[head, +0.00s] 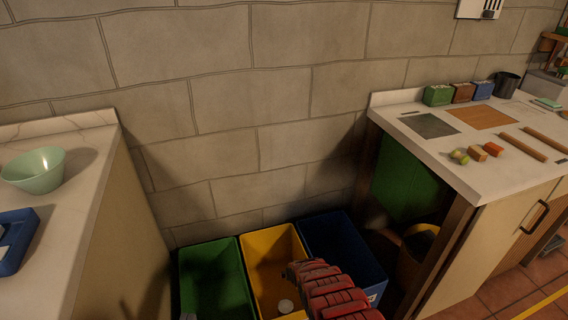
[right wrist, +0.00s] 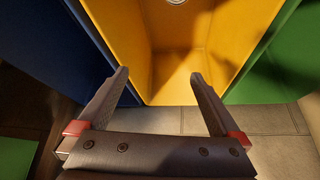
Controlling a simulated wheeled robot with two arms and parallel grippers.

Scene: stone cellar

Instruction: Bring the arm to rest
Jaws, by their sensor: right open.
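A red segmented part of my own arm (head: 332,292) rises from the bottom edge of the head view, over the yellow bin (head: 262,258). I cannot make out left fingertips there, or whether those jaws are open. In the right wrist view my right gripper (right wrist: 159,75) is open and empty, its two dark fingers wide apart. It points at the inside of the yellow bin (right wrist: 188,70), with nothing between the fingers. A small pale round thing (head: 286,305) lies in the yellow bin; part of it shows at the top of the wrist view (right wrist: 176,2).
A green bin (head: 212,280) and a blue bin (head: 345,250) flank the yellow one. At left a counter holds a green bowl (head: 34,170) and blue tray (head: 14,243). The right counter (head: 420,142) holds boxes, blocks and wooden bars. A stone wall (head: 220,110) stands behind.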

